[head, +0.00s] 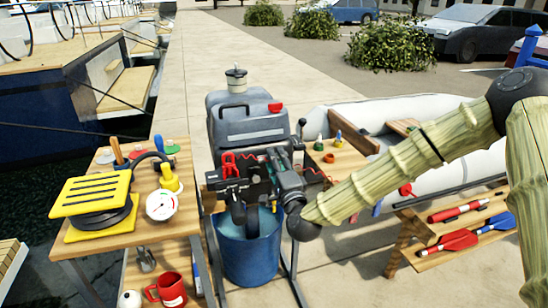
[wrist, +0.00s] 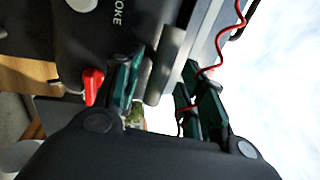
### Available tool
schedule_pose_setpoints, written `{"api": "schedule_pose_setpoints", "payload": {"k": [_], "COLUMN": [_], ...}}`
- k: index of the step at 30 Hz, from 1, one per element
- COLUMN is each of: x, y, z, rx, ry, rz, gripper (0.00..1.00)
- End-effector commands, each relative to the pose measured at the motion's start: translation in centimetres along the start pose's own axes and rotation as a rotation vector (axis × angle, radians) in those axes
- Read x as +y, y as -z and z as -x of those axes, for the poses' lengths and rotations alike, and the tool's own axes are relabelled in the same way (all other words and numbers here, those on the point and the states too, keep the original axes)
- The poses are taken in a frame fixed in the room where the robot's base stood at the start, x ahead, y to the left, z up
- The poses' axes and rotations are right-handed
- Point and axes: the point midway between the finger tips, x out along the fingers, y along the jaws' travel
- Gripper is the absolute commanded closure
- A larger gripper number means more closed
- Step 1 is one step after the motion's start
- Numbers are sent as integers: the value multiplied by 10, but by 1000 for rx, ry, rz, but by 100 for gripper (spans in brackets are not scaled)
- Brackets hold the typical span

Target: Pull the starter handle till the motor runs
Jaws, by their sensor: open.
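The outboard motor (head: 245,185) hangs on a stand, its lower part in a blue bucket (head: 250,250). My gripper (head: 268,170) reaches in from the right and is at the motor's front. In the wrist view my gripper (wrist: 160,82) is open, with dark green finger pads. A dark grey bar that looks like the starter handle (wrist: 172,58) lies between the pads, close to the motor's dark face. I cannot tell whether either pad touches it. In the head view the handle is not clear behind my gripper. The wrist view shows part of a label ending in "OKE".
A red lever (wrist: 92,86) sits beside the left finger, and a red cord (wrist: 236,32) runs past the right one. A cluttered wooden table (head: 100,240) is left; a bench with paddles (head: 460,240) is right.

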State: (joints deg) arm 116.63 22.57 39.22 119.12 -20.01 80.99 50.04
Motion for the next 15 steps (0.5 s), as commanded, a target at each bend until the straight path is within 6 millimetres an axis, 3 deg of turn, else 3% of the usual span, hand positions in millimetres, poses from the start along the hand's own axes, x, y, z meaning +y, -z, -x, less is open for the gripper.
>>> {"api": "schedule_pose_setpoints", "payload": {"k": [6, 15], "x": [0, 1], "y": [0, 0], "z": [-18, -21], "rx": [1, 0], "ry": [-1, -2], "rz": [0, 0], "gripper": [59, 59]}}
